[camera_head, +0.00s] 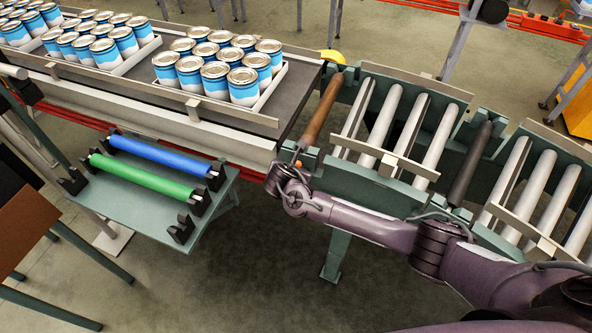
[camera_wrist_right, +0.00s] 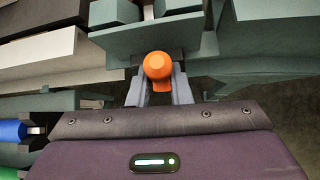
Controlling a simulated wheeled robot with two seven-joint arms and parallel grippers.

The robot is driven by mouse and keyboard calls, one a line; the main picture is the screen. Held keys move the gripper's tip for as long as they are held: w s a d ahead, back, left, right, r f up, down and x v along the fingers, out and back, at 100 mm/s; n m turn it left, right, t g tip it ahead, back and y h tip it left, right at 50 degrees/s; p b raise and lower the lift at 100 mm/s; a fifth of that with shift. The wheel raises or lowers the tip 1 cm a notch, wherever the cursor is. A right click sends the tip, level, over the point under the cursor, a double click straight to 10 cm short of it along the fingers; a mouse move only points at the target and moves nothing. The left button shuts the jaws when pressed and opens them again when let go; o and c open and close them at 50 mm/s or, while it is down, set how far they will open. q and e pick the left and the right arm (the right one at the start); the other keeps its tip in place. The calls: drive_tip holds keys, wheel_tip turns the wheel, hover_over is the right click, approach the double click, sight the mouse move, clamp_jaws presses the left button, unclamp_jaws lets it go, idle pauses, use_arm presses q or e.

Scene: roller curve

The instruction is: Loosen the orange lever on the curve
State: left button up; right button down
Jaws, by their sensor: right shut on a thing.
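The orange lever (camera_wrist_right: 157,68) sits in the middle of the right wrist view, on the green frame of the curve (camera_wrist_right: 190,40). My right gripper (camera_wrist_right: 158,85) is shut on it, with one finger on each side of the orange knob. In the head view a bit of orange shows at the end of my right gripper (camera_head: 291,163), beside the near end of a brown roller (camera_head: 321,108). My wrist hides most of the lever there. My left gripper does not show in either view.
White trays of blue-and-white cans (camera_head: 218,70) stand on the belt conveyor (camera_head: 285,88) at left. A blue roller (camera_head: 157,156) and a green roller (camera_head: 142,178) lie on a rack (camera_head: 215,215). Grey rollers (camera_head: 383,118) continue right, with a dark roller (camera_head: 470,164) among them.

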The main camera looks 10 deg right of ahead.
drive_tip(key=c, duration=1.3)
unclamp_jaws()
drive_tip(key=shift+b+v, duration=0.5)
drive_tip(key=shift+v, duration=3.35)
